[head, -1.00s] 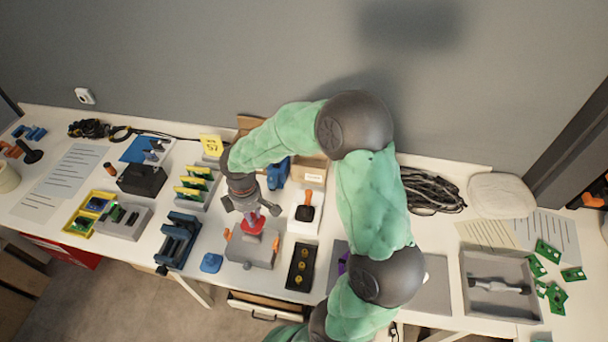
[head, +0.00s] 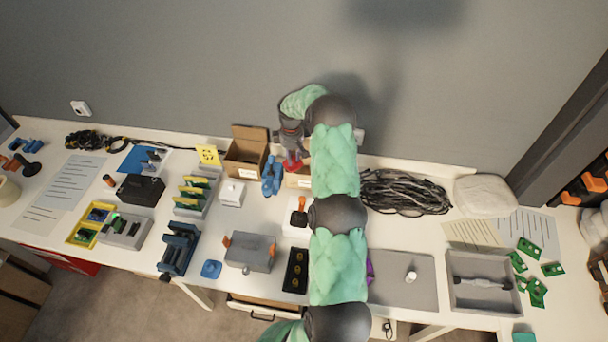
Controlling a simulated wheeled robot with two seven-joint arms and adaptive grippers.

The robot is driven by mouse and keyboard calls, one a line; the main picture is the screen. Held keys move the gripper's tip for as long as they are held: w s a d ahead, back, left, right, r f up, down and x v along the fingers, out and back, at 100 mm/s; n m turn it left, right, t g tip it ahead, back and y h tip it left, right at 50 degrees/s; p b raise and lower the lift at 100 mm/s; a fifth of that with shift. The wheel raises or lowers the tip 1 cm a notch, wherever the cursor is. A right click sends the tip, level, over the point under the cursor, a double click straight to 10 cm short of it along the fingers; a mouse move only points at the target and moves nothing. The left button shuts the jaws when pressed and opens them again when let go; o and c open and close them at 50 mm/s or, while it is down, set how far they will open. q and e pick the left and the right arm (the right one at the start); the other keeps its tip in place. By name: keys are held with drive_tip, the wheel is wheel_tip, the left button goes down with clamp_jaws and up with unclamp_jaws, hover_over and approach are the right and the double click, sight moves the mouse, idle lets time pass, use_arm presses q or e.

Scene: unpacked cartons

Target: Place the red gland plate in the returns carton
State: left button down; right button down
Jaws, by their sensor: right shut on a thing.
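The red gland plate (head: 293,167) is in the fingers of my right gripper (head: 292,158), which is shut on it. The gripper points down at the back of the table, beside the wall. The plate appears over or just behind a cardboard carton (head: 298,182) with a pale label, which my arm partly covers; I cannot tell its height above it. A second open carton (head: 244,155) with a raised flap and a label stands to the left. Neither label is readable, so I cannot tell which is the returns carton. My left gripper is not in view.
A blue object (head: 272,176) stands between the cartons. A grey box (head: 250,252) with orange clips, a black tray (head: 296,268) and a blue vise (head: 178,249) stand nearer the front. Coiled black cable (head: 405,192) lies right of my arm. A grey tray (head: 484,282) sits at right.

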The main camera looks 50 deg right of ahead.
drive_tip(key=s+d+f+m, duration=0.1)
drive_tip(key=d, duration=0.3)
approach(304, 170)
drive_tip(key=a+f, duration=0.1)
drive_tip(key=s+f, duration=0.1)
drive_tip(key=f, duration=0.1)
drive_tip(key=s+a+f, duration=0.1)
drive_tip(key=f, duration=0.1)
drive_tip(key=shift+s+a+f, duration=0.1)
drive_tip(key=shift+a+f, duration=0.05)
drive_tip(key=shift+a, duration=0.2)
drive_tip(key=c, duration=1)
unclamp_jaws()
drive_tip(key=shift+f+b, duration=0.1)
drive_tip(key=shift+b, duration=0.2)
drive_tip(key=shift+c, duration=0.2)
